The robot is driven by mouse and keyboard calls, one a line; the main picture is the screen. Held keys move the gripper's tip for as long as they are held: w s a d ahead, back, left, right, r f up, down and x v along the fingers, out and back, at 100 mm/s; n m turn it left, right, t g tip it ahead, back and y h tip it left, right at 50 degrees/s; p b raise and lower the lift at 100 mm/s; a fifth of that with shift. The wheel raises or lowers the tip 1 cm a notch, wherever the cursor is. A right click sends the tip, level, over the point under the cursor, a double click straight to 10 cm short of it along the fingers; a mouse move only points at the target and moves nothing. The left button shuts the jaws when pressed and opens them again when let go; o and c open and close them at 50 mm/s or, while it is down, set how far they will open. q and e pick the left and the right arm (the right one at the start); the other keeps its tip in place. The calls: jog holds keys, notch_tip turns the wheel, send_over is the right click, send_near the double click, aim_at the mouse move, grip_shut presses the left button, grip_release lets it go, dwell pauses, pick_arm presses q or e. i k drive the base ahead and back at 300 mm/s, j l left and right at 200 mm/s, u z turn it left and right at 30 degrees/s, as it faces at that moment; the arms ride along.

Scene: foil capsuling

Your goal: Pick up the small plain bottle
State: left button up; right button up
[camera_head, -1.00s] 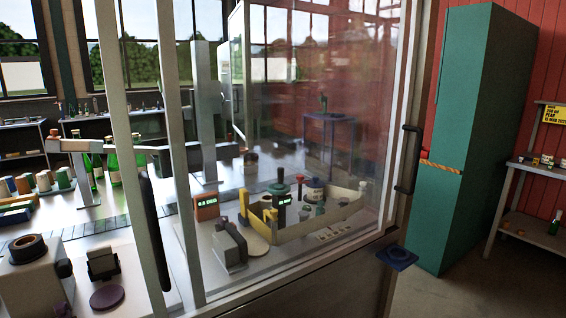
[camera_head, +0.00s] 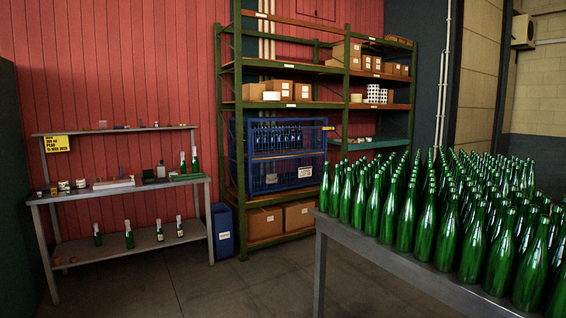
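Neither of my grippers is in view. I cannot tell which bottle is the small plain one. Two green bottles with pale necks, the left one (camera_head: 183,163) and the right one (camera_head: 195,160), stand upright at the right end of a grey bench's worktop (camera_head: 120,188). Several small dark bottles stand on its lower shelf, among them one at the left (camera_head: 97,235) and one at the right (camera_head: 179,228). Many plain green bottles (camera_head: 408,218) stand upright in close rows on a table at the right.
The grey table's edge (camera_head: 395,262) juts out at the right front. A blue bin (camera_head: 222,232) stands beside the bench. Behind is a green rack (camera_head: 232,135) with cardboard boxes (camera_head: 265,222) and a blue crate (camera_head: 288,180). The floor (camera_head: 220,285) in front is clear.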

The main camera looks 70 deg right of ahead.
aim_at(183, 171)
jog(key=j+z, duration=0.1)
jog(key=z, duration=1.6)
jog(key=i+z, duration=0.15)
jog(key=i, duration=4.3)
jog(key=l, duration=0.1)
